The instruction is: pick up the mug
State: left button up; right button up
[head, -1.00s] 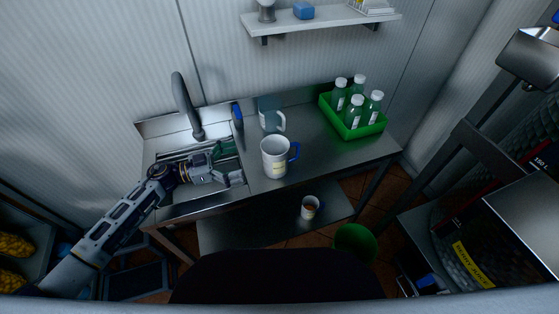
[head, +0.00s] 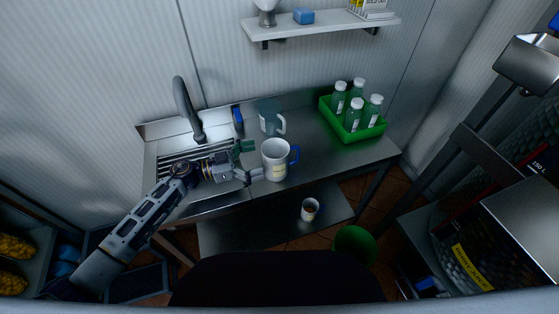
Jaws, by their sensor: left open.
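A white mug (head: 275,160) with a blue handle on its right side stands upright on the steel counter. Its inside faces up toward me and looks empty. My left gripper (head: 253,172) is open just left of the mug, with its fingertips close to the mug's left wall. I cannot tell whether a fingertip touches it. A second, smaller white mug (head: 309,209) stands on the lower shelf. A blue-grey jug (head: 268,117) with a pale handle stands behind the white mug. My right gripper is not in view.
A green crate (head: 352,134) with several white-capped bottles stands at the counter's right. A sink with a tall faucet (head: 188,107) is at the left. A blue bottle (head: 237,117) stands beside the faucet. A wall shelf (head: 325,27) hangs above. A green bin (head: 355,245) is below.

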pick_arm(q)
jog(key=shift+x, duration=1.1)
jog(key=shift+d, duration=0.1)
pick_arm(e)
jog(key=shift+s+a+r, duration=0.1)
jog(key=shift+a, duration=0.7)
pick_arm(q)
jog(key=shift+d, duration=0.1)
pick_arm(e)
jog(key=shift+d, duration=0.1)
